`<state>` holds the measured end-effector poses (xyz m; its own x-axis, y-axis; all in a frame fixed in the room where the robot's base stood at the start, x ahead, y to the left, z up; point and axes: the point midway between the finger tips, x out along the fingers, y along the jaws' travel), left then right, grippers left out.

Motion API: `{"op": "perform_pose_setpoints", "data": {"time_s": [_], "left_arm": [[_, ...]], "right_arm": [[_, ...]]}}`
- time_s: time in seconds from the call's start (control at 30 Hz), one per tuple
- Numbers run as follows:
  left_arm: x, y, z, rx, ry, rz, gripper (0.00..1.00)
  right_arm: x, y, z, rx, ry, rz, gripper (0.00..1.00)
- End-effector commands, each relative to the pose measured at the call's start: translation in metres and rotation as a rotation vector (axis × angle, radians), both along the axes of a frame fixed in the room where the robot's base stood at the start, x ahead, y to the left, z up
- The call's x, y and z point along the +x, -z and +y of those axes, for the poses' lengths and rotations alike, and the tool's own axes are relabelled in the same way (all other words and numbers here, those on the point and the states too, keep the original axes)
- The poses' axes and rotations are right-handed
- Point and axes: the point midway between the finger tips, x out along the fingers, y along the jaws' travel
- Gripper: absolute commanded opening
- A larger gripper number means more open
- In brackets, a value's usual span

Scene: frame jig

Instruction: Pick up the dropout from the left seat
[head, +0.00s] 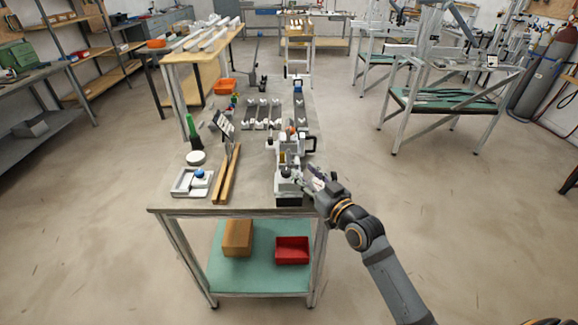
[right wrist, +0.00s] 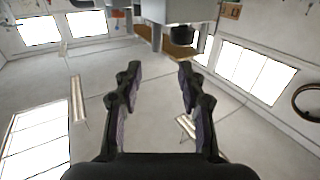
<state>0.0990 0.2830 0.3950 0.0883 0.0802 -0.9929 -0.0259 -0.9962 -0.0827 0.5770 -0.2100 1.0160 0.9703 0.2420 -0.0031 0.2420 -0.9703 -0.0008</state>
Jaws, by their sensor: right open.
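The grey metal jig (head: 290,172) stands near the front right of the workbench. The dropout and the left seat are too small to tell apart on it. My right gripper (head: 314,178) is just right of the jig, by the bench's right edge. In the right wrist view the two dark fingers (right wrist: 157,80) are spread wide with nothing between them. A grey block-like part (right wrist: 178,10) shows at the top of that view, beyond the fingertips. My left gripper is not in view.
The workbench (head: 250,200) also carries wooden bars (head: 226,178), a white tray (head: 184,184) with a blue-topped part, a green bottle (head: 191,130) and a row of grey holders (head: 262,114). A red bin (head: 292,250) sits on the lower shelf.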

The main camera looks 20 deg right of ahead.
Motion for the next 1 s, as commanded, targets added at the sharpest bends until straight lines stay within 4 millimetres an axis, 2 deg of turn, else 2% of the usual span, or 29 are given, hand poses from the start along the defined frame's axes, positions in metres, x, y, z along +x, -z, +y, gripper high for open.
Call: {"op": "perform_pose_setpoints", "data": {"time_s": [0.1,0.2,0.4,0.6,0.83,1.0], "left_arm": [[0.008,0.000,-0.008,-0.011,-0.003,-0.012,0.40],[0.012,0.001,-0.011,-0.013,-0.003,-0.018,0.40],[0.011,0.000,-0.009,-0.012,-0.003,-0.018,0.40],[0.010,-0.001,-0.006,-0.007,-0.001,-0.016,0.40],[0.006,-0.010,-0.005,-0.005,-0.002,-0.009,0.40],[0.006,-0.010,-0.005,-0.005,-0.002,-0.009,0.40]], "right_arm": [[0.004,-0.001,0.000,0.004,0.003,-0.007,0.40],[0.019,-0.001,0.003,0.007,0.004,-0.007,0.40],[0.048,-0.001,0.010,0.005,0.003,-0.004,0.40],[0.055,-0.002,0.012,0.002,0.002,-0.003,0.40],[0.093,-0.005,0.016,0.005,0.002,-0.002,0.40],[0.104,-0.004,0.019,0.002,0.003,-0.003,0.40]]}}
